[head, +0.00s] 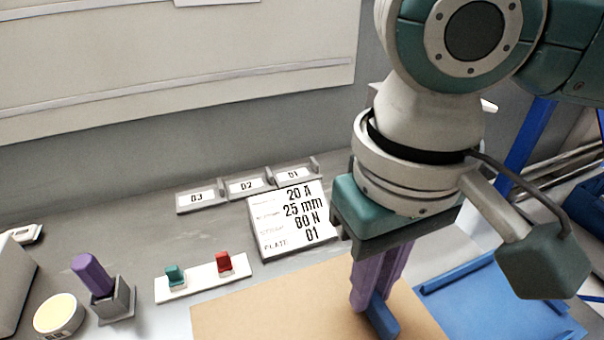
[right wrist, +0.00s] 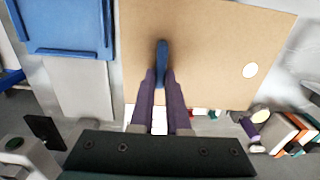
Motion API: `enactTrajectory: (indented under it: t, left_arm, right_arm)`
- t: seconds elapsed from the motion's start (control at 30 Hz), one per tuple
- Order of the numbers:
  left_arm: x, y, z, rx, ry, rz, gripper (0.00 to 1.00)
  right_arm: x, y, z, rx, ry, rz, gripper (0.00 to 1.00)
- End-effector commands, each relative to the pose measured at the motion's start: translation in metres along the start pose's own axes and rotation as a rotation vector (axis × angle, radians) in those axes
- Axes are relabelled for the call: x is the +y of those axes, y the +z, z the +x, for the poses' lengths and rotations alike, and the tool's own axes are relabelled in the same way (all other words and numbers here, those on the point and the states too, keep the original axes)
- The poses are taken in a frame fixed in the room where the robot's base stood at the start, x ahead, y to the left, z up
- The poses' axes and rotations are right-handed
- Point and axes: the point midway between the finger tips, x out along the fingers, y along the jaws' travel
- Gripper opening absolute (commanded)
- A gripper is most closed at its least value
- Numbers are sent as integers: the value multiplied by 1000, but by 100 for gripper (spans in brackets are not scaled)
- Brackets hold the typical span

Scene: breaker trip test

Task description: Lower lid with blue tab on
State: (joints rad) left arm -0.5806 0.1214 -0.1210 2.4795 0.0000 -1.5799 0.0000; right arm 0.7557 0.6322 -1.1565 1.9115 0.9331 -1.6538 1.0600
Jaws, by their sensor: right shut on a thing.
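The lid is a flat tan panel (head: 255,305) at the bottom middle of the head view. A blue tab (head: 382,318) stands up from it. In the right wrist view the tan lid (right wrist: 210,50) fills the middle and has a white round spot (right wrist: 250,70). My right gripper (head: 368,298), with purple fingers, points down and is shut on the blue tab. The tab also shows between the fingertips in the right wrist view (right wrist: 162,55). What lies under the lid is hidden, and I cannot tell whether it rests on anything. My left gripper is not in view.
Left of the lid stand a white strip (head: 195,285) with teal and red switches, a purple-handled item in a grey holder (head: 118,303) and a round yellow-topped pot (head: 58,315). A printed card (head: 290,222) stands behind. A blue tray (head: 490,300) lies right.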

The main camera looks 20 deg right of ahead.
Motion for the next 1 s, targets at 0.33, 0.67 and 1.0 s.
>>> enactTrajectory:
  t: [0.33, 0.67, 1.0]
  left_arm:
    - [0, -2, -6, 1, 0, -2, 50]
    - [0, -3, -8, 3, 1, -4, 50]
    - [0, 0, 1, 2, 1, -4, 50]
  right_arm:
    - [0, 0, -2, -2, 0, 3, 0]
    - [0, 1, 15, -2, 0, 3, 0]
    - [0, 0, 42, -1, -1, 3, 0]
